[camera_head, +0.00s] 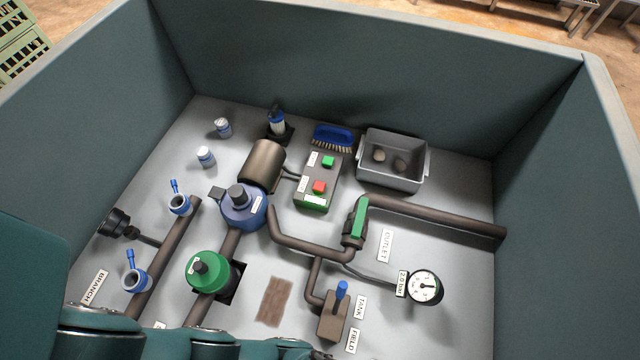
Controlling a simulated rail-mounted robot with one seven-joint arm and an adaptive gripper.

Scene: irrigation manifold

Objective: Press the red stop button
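The red stop button (319,187) sits on the lower part of a control box (316,174) near the middle of the panel. A green button (328,161) is above it on the same box. Small white labels lie beside and below the buttons; their text is too small to read. The red button is in clear view with nothing over it. My gripper is not in view; only teal links of my arm show at the bottom left, well apart from the box.
A brown motor (263,163) and blue pump (243,207) stand left of the box. A blue brush (333,138) and grey bin (394,160) are behind and right. Brown pipes and a green-handled valve (356,221) lie in front. High dark walls enclose the panel.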

